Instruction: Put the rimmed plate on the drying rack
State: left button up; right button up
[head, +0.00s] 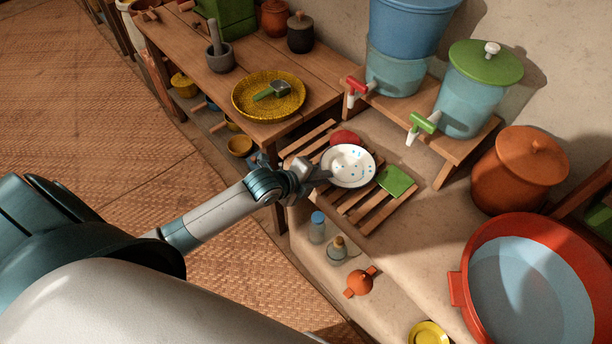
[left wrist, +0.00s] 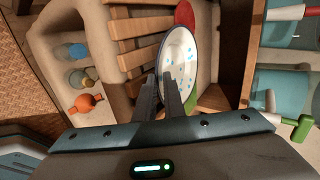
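The rimmed plate (head: 348,166) is white with blue spots and a dark rim. It is over the middle of the slatted wooden drying rack (head: 362,212); whether it touches the slats I cannot tell. My left gripper (head: 318,178) is at the plate's left edge. In the left wrist view, the plate (left wrist: 181,58) has its near-left rim between the two close fingertips of my left gripper (left wrist: 161,80), which looks shut on it. The rack's slats (left wrist: 139,27) show beside it. My right gripper is not in view.
A red item (head: 344,138) and a green square (head: 395,181) lie on the rack beside the plate. Water dispensers with taps (head: 425,123) stand behind on a wooden bench. Small bottles (head: 317,228) and an orange pot (head: 360,282) stand in front. A yellow tray (head: 290,104) is on the table.

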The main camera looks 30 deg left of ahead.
pick_arm(q)
jog(key=b+v, duration=0.1)
jog(key=v, duration=1)
jog(key=shift+s, duration=0.15)
jog(key=shift+a, duration=0.1)
dwell(0.4)
